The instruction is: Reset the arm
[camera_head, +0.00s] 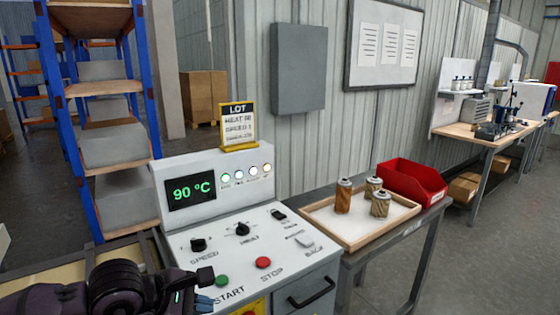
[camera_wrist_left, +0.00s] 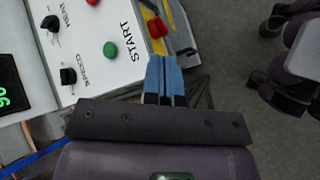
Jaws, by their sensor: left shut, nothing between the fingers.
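My left gripper (camera_head: 205,291) is at the lower left of the head view, by the front left corner of the control panel (camera_head: 285,240). Its blue fingers are together with nothing between them, as the left wrist view (camera_wrist_left: 163,80) also shows. The green START button (camera_head: 222,281) is just beyond the fingertips in the head view; in the left wrist view it (camera_wrist_left: 110,49) lies left of them. A red knob on a yellow plate (camera_wrist_left: 157,27) is close ahead of the fingertips in that view. I cannot tell whether the fingers touch anything. My right gripper is not in view.
The panel has a red STOP button (camera_head: 262,262), black knobs (camera_head: 242,229) and a display (camera_head: 191,191) reading 90 °C. To its right, a tray (camera_head: 346,238) holds three cartridges (camera_head: 343,196) beside a red bin (camera_head: 411,183). A shelf rack (camera_head: 107,125) stands left.

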